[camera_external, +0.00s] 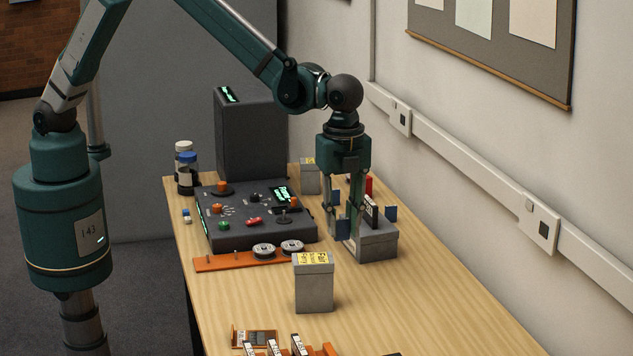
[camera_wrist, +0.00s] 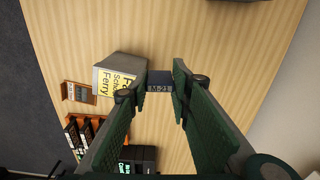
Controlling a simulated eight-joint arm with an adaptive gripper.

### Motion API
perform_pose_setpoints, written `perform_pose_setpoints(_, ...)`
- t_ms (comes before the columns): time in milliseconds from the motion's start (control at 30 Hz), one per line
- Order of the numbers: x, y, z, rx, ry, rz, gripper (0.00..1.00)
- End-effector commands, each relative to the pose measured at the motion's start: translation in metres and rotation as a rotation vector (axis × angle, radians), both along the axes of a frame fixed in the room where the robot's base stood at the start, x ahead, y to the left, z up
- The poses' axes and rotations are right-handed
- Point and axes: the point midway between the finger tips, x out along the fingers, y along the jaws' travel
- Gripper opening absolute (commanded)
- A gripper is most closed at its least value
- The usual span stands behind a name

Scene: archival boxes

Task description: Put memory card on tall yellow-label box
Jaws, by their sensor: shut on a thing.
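My gripper (camera_wrist: 160,92) is shut on a dark memory card (camera_wrist: 160,76) with a white "M-21" label. In the outside view my gripper (camera_external: 347,238) hangs in front of and to the left of a low grey box, where the card is hard to make out. A tall grey box (camera_external: 314,288) with a yellow label on top stands upright nearer the front, left of the gripper. It shows in the wrist view (camera_wrist: 118,76), just left of the fingers and partly hidden by them. Another yellow-label box (camera_external: 310,178) stands farther back.
The low grey box (camera_external: 380,245) holds upright pieces by the wall. A control console (camera_external: 260,232) and an orange strip (camera_external: 225,263) with round metal parts lie left. An orange rack (camera_wrist: 72,130) of black cartridges sits in front. Table between the tall box and wall is clear.

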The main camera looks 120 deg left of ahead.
Motion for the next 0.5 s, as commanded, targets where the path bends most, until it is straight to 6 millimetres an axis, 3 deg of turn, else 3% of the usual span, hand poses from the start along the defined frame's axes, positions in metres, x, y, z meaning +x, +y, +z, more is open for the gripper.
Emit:
perform_pose_setpoints(33, -0.003, -0.008, 0.014, 0.0, 0.0, -0.005, 0.12)
perform_pose_setpoints(200, -0.011, -0.033, 0.04, 0.0, 0.0, -0.018, 0.12)
perform_pose_setpoints(500, -0.024, -0.068, 0.076, 0.0, 0.0, -0.037, 0.12)
